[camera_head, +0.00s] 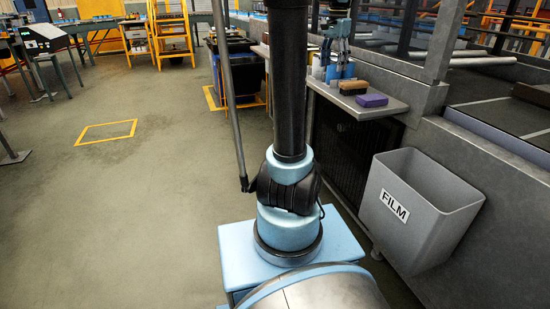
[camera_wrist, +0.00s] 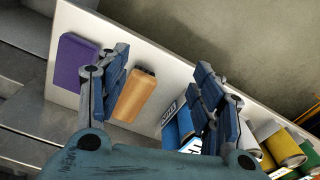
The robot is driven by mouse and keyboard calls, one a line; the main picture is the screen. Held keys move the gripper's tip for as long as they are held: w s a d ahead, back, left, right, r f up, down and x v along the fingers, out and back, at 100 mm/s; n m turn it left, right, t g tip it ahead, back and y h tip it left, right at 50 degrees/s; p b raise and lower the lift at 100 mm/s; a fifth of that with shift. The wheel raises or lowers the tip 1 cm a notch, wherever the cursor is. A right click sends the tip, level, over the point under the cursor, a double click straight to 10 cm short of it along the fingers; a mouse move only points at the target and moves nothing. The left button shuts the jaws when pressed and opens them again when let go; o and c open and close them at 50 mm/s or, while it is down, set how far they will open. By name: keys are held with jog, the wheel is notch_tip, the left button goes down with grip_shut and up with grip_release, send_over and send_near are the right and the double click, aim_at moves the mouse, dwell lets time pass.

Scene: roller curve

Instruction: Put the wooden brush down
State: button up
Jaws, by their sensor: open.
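The wooden brush (camera_wrist: 135,96) lies on the pale ledge (camera_wrist: 168,60) in the wrist view. It shows tan, with a dark strip at its upper end, and appears between my gripper's fingers, nearer the left one.
A purple block (camera_head: 371,100) lies beside the brush, also in the wrist view (camera_wrist: 74,63). Several cans, including a yellow one (camera_wrist: 283,146), stand on the brush's other side. A grey FILM bin (camera_head: 425,207) stands below the ledge. The floor at left is open.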

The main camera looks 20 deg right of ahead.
jog(key=s+a+f+n+t, duration=0.1)
jog(key=s+a+f+n, duration=0.35)
jog(key=a, duration=0.55)
jog(key=s+a+f+n, duration=0.3)
jog(key=s+a+f, duration=0.3)
jog(key=a, duration=0.5)
jog(key=s+a+f+n, duration=0.3)
jog(key=s+a+f, duration=0.1)
jog(key=f, duration=0.3)
jog(key=s+a+f+n, duration=0.3)
jog(key=s+a+f, duration=0.1)
jog(key=s+f, duration=0.3)
jog(key=shift+s+f+t, duration=0.3)
jog(key=shift+f+t, duration=0.1)
jog(key=shift+f, duration=0.05)
jog(key=shift+n, duration=0.25)
